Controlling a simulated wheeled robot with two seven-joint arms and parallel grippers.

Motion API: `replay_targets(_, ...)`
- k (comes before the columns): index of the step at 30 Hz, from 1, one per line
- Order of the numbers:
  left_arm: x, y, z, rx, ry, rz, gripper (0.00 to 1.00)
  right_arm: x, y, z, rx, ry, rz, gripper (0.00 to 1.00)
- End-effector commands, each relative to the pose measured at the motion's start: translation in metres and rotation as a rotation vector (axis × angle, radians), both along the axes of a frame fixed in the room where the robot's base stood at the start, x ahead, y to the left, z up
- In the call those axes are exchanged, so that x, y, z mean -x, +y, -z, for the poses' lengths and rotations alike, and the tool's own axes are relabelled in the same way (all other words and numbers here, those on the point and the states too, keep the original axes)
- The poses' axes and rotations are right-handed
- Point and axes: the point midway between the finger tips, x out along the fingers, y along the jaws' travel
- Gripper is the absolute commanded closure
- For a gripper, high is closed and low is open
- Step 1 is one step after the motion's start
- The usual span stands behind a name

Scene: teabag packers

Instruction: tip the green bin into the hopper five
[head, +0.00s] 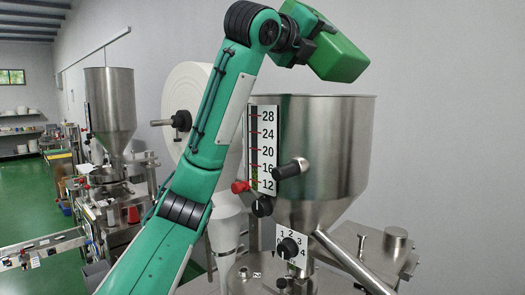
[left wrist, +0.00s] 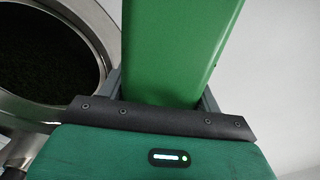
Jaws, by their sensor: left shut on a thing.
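The green bin (head: 340,58) is held up above the large steel hopper (head: 335,135) and is tilted in the head view. Its opening and contents are hidden. My left gripper (head: 303,43) is shut on the bin. In the left wrist view the bin (left wrist: 178,45) is between the fingers, and the hopper's round rim (left wrist: 92,22) lies to the left, with dark material inside. The bin is beside and above that rim in this view. I see no number five on the hopper. My right gripper is not in view.
A level gauge (head: 263,150), a dark handle (head: 291,168) and a numbered dial (head: 291,247) are on the hopper's front. A white film roll (head: 186,88) stands behind my arm. A second hopper machine (head: 110,105) stands farther left, with green floor (head: 25,190) beyond.

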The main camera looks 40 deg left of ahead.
Motion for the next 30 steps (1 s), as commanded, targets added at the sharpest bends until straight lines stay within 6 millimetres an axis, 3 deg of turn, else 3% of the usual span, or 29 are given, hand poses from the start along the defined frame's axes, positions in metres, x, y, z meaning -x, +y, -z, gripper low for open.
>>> replay_targets(30, -0.0025, -0.0066, 0.0040, 0.104, 0.007, 0.002, 0.72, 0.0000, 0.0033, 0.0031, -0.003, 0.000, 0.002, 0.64)
